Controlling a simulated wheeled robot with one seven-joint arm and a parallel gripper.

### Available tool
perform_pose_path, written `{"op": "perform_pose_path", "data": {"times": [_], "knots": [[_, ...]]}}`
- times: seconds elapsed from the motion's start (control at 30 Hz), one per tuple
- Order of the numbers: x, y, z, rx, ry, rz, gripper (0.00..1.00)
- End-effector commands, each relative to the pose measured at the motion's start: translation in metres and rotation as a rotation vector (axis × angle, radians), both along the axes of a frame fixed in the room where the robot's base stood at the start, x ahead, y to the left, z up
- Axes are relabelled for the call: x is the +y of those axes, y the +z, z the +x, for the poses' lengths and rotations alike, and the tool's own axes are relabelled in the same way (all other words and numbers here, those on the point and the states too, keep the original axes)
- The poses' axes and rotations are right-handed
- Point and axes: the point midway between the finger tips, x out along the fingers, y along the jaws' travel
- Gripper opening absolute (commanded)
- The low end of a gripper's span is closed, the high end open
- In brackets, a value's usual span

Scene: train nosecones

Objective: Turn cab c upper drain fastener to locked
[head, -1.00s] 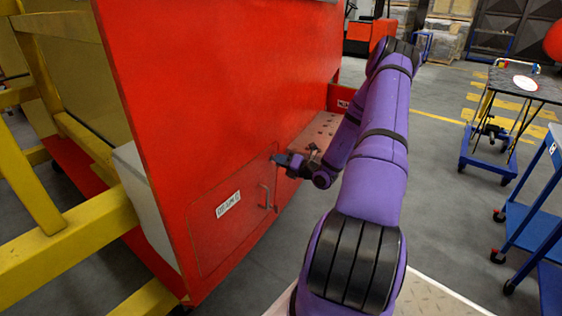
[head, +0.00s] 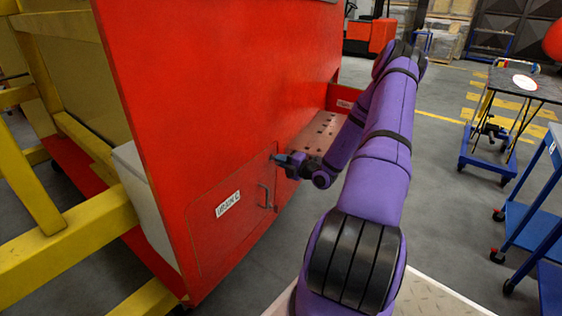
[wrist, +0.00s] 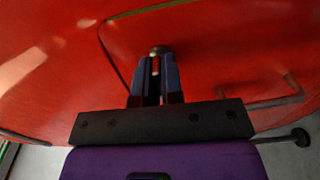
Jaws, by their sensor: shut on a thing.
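The red cab panel (head: 225,90) carries a hatch (head: 215,235) with a label plate (head: 228,204) and a bar handle (head: 265,196). My gripper (head: 277,158) is at the hatch's upper right corner. In the wrist view, my gripper (wrist: 155,68) is shut on a small grey fastener (wrist: 159,50) at the hatch edge. Only the fastener's rounded end shows beyond the fingertips; the rest is hidden between them. In the head view the fastener is hidden by the fingers. The handle (wrist: 262,103) shows to the right in the wrist view. I cannot read the fastener's setting.
Yellow stand beams (head: 75,240) are at the left. A perforated red step (head: 318,138) lies behind my wrist. Blue carts (head: 490,150) stand at the right. The grey floor between my arm and the carts is clear.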

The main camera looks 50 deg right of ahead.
Motion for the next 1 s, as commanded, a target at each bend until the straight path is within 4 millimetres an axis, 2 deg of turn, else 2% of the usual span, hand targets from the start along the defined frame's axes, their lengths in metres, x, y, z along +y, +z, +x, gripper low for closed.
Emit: {"op": "perform_pose_path", "data": {"times": [0.43,0.47,0.5,0.53,0.57,0.87,1.0], "knots": [[-0.001,-0.001,-0.001,0.002,-0.003,0.008,0.0],[-0.001,-0.001,-0.001,0.002,-0.003,0.008,0.14],[-0.001,-0.001,-0.001,0.002,-0.002,0.008,0.23],[-0.001,-0.001,0.0,0.002,-0.002,0.008,0.3],[-0.001,0.0,0.0,0.002,-0.002,0.008,0.33],[-0.001,0.0,-0.002,0.002,-0.001,0.007,0.33],[-0.003,0.0,-0.015,0.002,-0.002,0.008,0.33]]}}
